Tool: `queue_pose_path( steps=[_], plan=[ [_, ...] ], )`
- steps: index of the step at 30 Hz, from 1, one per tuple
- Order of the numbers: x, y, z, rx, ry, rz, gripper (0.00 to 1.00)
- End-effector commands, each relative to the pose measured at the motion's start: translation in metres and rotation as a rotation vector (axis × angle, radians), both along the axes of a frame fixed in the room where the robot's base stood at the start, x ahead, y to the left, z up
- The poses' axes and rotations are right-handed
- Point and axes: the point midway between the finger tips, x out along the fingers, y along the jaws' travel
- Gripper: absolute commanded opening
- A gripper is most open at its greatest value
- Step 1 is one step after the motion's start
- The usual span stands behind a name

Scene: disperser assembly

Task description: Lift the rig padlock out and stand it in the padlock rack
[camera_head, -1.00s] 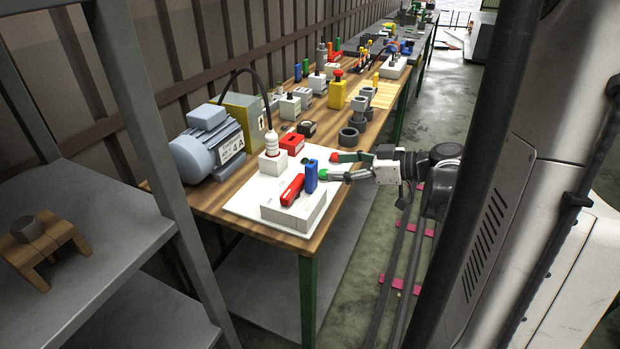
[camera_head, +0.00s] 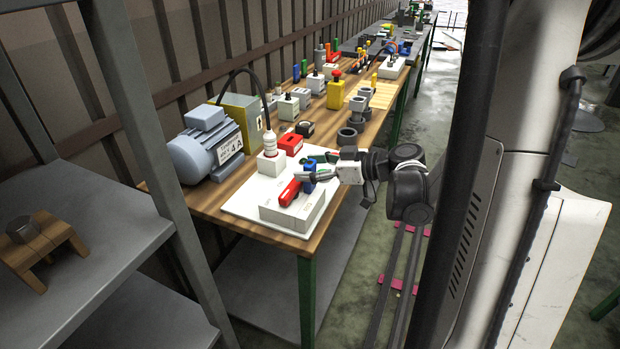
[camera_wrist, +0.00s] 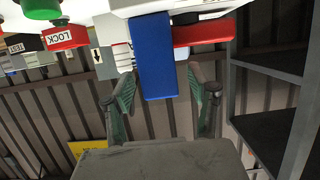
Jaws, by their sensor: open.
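A blue upright block, which looks like the padlock (camera_head: 309,184), stands at the red handle on a white box (camera_head: 291,207) at the table's near end. In the wrist view the blue block (camera_wrist: 154,60) lies between my fingers, beside the red handle (camera_wrist: 205,34). My gripper (camera_head: 310,168) is open around the blue block, one finger on each side. I cannot tell whether either finger touches it. Its shackle is hidden. I cannot tell for sure which object is the padlock rack.
A blue-grey motor (camera_head: 205,145) stands left of the white base plate (camera_head: 240,204). A white pillar with a black cable (camera_head: 270,150) rises behind the box. A red block (camera_head: 290,144) and grey rings (camera_head: 347,137) sit farther back. A grey shelf (camera_head: 100,235) is at left.

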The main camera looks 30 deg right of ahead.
Motion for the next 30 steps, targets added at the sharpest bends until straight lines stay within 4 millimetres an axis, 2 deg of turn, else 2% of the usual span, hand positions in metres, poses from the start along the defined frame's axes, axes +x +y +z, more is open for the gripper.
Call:
queue_pose_path(
  steps=[2,14,23,30],
  plan=[
    [0.000,0.000,0.000,0.000,0.000,0.000,0.54],
    [0.000,0.000,0.000,0.000,0.000,0.000,0.01],
    [0.000,0.000,0.001,0.000,0.000,0.000,0.00],
    [0.000,0.000,0.015,0.000,0.000,0.000,0.00]
  ],
)
